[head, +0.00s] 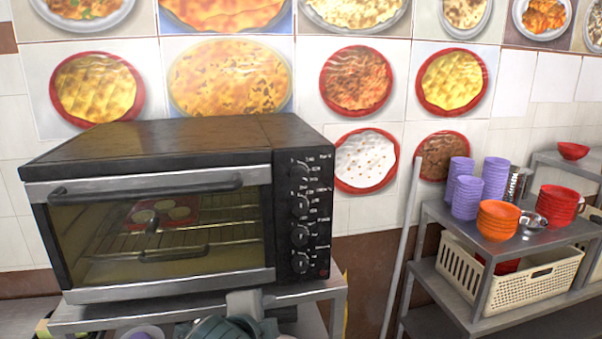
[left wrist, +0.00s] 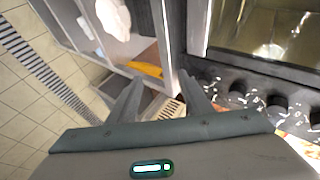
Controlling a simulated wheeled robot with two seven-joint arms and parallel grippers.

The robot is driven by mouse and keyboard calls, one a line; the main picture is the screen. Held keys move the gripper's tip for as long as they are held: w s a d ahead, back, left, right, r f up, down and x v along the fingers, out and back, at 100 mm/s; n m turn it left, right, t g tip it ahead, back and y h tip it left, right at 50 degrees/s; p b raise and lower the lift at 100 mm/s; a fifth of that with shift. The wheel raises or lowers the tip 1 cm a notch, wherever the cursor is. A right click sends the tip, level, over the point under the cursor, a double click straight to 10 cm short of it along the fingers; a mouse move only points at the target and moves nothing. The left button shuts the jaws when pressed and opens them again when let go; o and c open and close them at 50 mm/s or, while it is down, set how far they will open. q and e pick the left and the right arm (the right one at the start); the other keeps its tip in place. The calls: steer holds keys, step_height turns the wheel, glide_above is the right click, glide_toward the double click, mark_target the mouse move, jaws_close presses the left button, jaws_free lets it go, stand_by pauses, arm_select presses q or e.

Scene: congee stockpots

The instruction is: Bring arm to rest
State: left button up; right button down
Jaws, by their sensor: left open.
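My left gripper (head: 258,306) is low in the head view, in front of the oven's lower right part, with its body cut off by the bottom edge. In the left wrist view its two fingers (left wrist: 160,88) are spread apart with nothing between them. The black toaster oven (head: 150,145) stands on a metal stand, its glass door upright and closed. Inside it, a red tray with pale round pieces (head: 165,212) rests on the rack. The oven's knobs (left wrist: 275,103) show to the right of the fingers in the left wrist view. My right gripper is not in view.
The metal stand (head: 335,288) lies close to my left gripper. A metal shelf (head: 455,225) at the right holds purple cups (head: 467,196), orange bowls (head: 498,220) and a cream basket (head: 530,282). A grey pole (head: 402,250) leans against the wall between stand and shelf.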

arm_select(q)
steer(key=s+a+f+n+g, duration=0.2)
steer(key=s+a+f+n, duration=0.2)
steer(key=s+f, duration=0.45)
steer(key=s+a+f+n+g, duration=0.2)
steer(key=s+a+f+n, duration=0.3)
steer(key=f, duration=0.7)
steer(key=s+a+f+n+g+y, duration=0.1)
steer(key=s+a+f+n+g, duration=0.25)
steer(key=s, duration=0.65)
steer(key=s+a+f+n+t+y, duration=0.1)
steer(key=s+a+f+n, duration=0.25)
steer(key=s+f, duration=0.4)
step_height(320, 180, down, 32)
steer(key=s+g+b, duration=0.2)
steer(key=s+b, duration=0.1)
steer(key=b, duration=0.3)
steer(key=s+a+f+b, duration=0.1)
steer(key=s+f+b, duration=0.2)
steer(key=s+f, duration=0.6)
steer(key=s+a+f+m+g+b, duration=0.1)
steer(key=s+a+f+b, duration=0.1)
steer(key=s+f, duration=0.7)
step_height(320, 180, down, 6)
steer(key=shift+s+a+f+b, duration=0.15)
steer(key=shift+s+f+b, duration=0.1)
steer(key=shift+b, duration=0.15)
